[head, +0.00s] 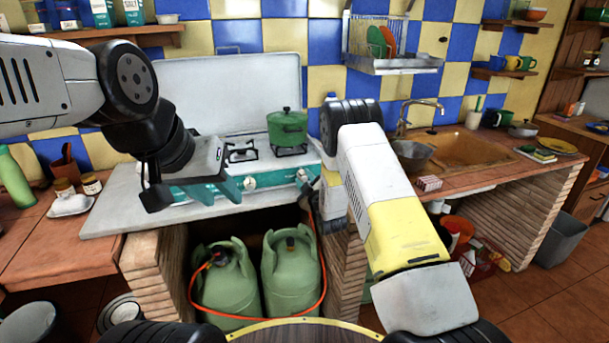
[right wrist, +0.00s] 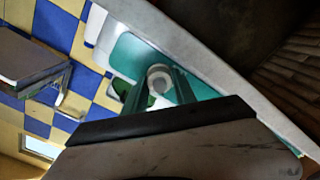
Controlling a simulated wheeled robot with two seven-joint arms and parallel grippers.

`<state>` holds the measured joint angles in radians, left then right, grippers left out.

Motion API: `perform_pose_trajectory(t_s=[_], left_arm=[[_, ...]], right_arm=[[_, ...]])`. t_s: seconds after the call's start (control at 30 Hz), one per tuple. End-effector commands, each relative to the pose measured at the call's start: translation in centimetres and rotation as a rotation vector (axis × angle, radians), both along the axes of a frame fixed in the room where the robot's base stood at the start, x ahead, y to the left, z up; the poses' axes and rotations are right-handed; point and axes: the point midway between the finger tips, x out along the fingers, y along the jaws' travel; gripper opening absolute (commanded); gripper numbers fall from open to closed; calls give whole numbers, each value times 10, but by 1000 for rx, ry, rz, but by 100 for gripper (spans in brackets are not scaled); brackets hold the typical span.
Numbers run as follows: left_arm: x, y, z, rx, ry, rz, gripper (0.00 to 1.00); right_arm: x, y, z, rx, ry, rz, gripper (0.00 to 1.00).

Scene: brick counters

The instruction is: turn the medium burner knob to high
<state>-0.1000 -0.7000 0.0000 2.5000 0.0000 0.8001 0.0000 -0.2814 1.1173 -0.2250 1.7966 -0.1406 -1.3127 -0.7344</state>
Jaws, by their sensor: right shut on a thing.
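The stove (head: 130,212) is white with a teal front panel that carries white knobs. One knob (head: 303,174) is at the right end of the panel. In the right wrist view a round white knob (right wrist: 159,76) sits between the two teal fingers of my right gripper (right wrist: 161,86), which is shut on it. In the head view my right forearm hides most of that gripper. Another white knob (head: 250,183) shows further left on the panel. My left gripper (head: 215,190) is in front of the stove's left part, its teal fingertips apart and empty.
A green pot (head: 287,128) stands on the rear right burner. Two green gas cylinders (head: 290,275) with an orange hose stand under the stove.

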Motion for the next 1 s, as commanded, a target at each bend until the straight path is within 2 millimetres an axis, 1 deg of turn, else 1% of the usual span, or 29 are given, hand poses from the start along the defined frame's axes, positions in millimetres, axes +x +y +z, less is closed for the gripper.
perform_pose_trajectory(t_s=[0.3, 0.6, 0.8, 1.0], left_arm=[[0, 0, 0, 0, 0, 0, 36], [0, 0, 0, 0, 0, 0, 36], [0, 0, 0, 0, 0, 0, 36], [0, 0, 0, 0, 0, 0, 36]], right_arm=[[0, 2, 0, -287, -95, 2, 0], [-1, 2, -1, -522, -170, 2, 0], [-1, 2, -1, -631, -206, 2, 0], [0, 1, -1, -693, -226, 1, 0]])
